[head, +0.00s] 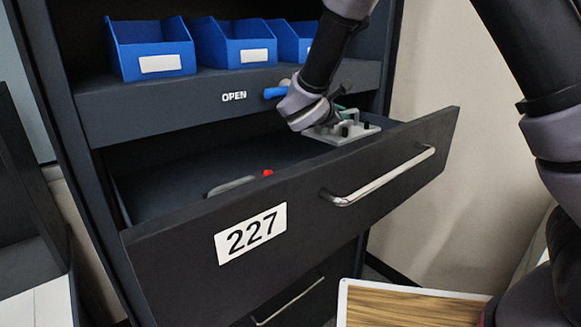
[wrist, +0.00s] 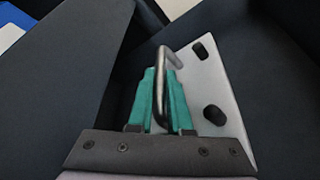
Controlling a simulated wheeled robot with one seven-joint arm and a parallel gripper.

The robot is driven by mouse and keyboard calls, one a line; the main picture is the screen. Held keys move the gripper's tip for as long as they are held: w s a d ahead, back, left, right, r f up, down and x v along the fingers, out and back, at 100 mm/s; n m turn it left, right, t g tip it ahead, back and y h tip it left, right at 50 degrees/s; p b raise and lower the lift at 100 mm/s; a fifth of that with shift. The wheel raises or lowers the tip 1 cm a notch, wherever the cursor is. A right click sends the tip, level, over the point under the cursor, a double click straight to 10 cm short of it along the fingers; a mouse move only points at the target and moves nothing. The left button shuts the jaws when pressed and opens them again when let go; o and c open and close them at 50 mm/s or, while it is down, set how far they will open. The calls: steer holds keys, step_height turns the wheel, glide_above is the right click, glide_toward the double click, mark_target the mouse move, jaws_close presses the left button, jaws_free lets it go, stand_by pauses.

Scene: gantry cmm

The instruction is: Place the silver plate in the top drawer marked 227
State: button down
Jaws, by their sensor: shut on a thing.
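The silver plate (head: 360,131) is a flat grey plate with black knobs and a bent metal handle. It is in the right part of the open drawer marked 227 (head: 163,255). In the wrist view the plate (wrist: 232,118) lies to the right of my gripper (wrist: 163,88), whose green fingers are shut on its handle. I cannot tell whether the plate rests on the drawer floor or hangs just above it. My gripper (head: 335,112) is partly hidden by my wrist in the head view.
Inside the drawer at the left lie a grey item (head: 230,187) and a small red item (head: 267,173). Blue bins (head: 152,48) stand on the shelf above, over an edge marked OPEN. A wood-topped surface (head: 410,307) is at the bottom right.

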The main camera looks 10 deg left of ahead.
step_height(320, 180, down, 10)
steer(key=shift+w+r, duration=0.1)
stand_by(0.4)
steer(key=c, duration=0.8)
jaws_free()
steer(key=shift+c, duration=0.2)
steer(key=v, duration=1.2)
